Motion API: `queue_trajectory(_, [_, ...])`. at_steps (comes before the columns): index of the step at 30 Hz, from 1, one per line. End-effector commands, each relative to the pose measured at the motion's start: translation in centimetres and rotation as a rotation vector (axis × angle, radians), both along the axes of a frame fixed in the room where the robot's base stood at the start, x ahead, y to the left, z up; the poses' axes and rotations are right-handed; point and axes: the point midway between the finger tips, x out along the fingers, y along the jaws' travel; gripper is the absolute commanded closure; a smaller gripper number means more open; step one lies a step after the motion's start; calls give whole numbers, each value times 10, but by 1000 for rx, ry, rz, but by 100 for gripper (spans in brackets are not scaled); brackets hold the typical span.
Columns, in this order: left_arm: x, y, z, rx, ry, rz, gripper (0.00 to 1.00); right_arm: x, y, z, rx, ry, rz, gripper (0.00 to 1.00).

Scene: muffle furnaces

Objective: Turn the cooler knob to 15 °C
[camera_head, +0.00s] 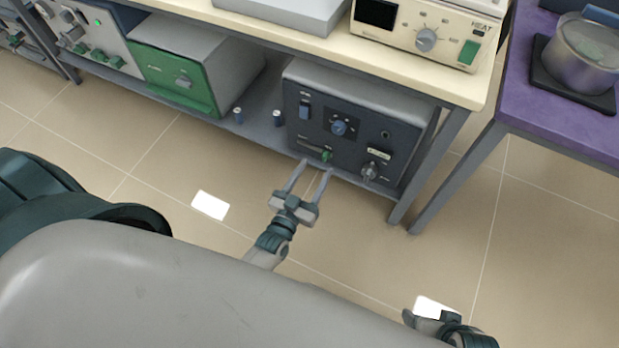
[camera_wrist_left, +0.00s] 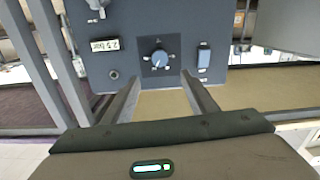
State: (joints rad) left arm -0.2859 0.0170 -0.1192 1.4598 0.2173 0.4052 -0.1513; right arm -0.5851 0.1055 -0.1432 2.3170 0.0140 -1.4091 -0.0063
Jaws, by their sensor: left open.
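The dark box (camera_head: 352,152) with a blue knob (camera_head: 338,128) stands on the lower shelf; I take it for the cooler. The knob sits on a small dark dial plate and also shows in the left wrist view (camera_wrist_left: 159,57), where the box front appears upside down. Its exact setting is too small to read. My left gripper (camera_head: 316,166) is open and empty, its fingers pointing at the box front. In the left wrist view the fingertips (camera_wrist_left: 161,76) lie apart, just below the knob in the picture, not gripping it. My right gripper (camera_head: 430,316) is low at the right, its jaws unclear.
The box front also has a blue switch (camera_head: 304,110), a small display (camera_wrist_left: 107,45) and a grey knob (camera_head: 370,171). A green-fronted unit (camera_head: 183,80) stands to its left. The cream tabletop (camera_head: 320,48) overhangs the shelf. A table leg (camera_head: 428,165) stands right of the box.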

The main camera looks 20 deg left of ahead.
Motion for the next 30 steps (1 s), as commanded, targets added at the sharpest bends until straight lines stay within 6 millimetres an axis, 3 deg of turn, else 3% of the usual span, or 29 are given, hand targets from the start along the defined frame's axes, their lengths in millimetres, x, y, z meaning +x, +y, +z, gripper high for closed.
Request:
queue_trajectory(7, [-22,1,0,0,-1,0,48,-1,-1,0,-3,8,-2,28])
queue_trajectory(30, [-25,0,-2,2,15,-5,48,3,0,-3,-2,2,-2,28])
